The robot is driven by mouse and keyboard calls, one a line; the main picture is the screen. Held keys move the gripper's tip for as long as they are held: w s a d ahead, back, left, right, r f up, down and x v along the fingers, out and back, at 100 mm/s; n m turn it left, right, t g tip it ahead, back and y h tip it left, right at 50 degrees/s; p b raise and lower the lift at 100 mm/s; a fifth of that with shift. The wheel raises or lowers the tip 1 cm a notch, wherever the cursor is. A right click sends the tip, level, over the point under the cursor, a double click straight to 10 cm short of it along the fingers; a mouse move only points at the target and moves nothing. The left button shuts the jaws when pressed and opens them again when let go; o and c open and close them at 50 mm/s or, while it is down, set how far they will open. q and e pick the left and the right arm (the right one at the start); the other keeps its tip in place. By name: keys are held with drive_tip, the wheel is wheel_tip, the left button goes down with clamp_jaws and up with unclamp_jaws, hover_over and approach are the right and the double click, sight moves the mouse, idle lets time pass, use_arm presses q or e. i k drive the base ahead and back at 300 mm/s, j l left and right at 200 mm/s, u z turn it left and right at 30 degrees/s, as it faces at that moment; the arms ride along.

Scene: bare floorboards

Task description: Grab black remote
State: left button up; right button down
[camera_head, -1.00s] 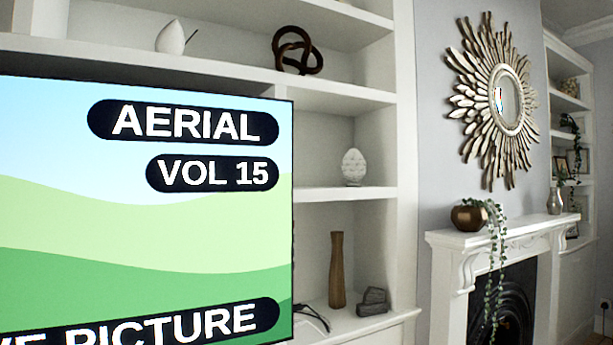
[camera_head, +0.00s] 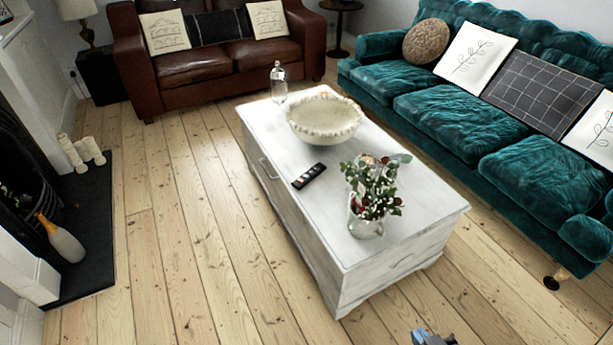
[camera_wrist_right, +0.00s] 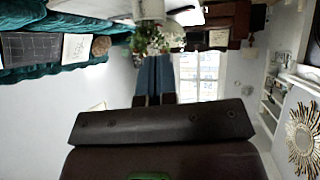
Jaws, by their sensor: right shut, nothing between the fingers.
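The black remote (camera_head: 309,176) lies on top of the white coffee table (camera_head: 328,212), close to its left long edge, between the bowl and the vase of flowers. Only the tip of my right gripper (camera_head: 432,339) shows at the bottom edge of the head view, over the floor in front of the table and well apart from the remote. In the right wrist view the fingers of my right gripper (camera_wrist_right: 154,100) are together and empty. I cannot make out the remote in that view. My left gripper is not in view.
On the table stand a cream bowl (camera_head: 324,119), a glass vase with flowers (camera_head: 366,222) and a glass cloche (camera_head: 278,82). A teal sofa (camera_head: 430,100) stands right, a brown leather sofa (camera_head: 205,68) behind, a fireplace hearth (camera_head: 90,235) left. Floorboards (camera_head: 190,240) left of the table are clear.

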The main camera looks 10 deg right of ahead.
sight(296, 184)
drive_tip(key=i+j+z, duration=0.1)
drive_tip(key=z, duration=0.25)
drive_tip(key=j+z, duration=0.1)
drive_tip(key=z, duration=0.2)
drive_tip(key=i+j+z, duration=0.1)
drive_tip(key=z, duration=0.25)
drive_tip(key=i+j+z, duration=0.1)
drive_tip(key=j+z, duration=0.15)
drive_tip(key=j, duration=0.15)
drive_tip(key=j+z, duration=0.25)
drive_tip(key=j, duration=0.2)
drive_tip(key=i+j+z, duration=0.1)
drive_tip(key=j+z, duration=0.25)
drive_tip(key=j, duration=3.3)
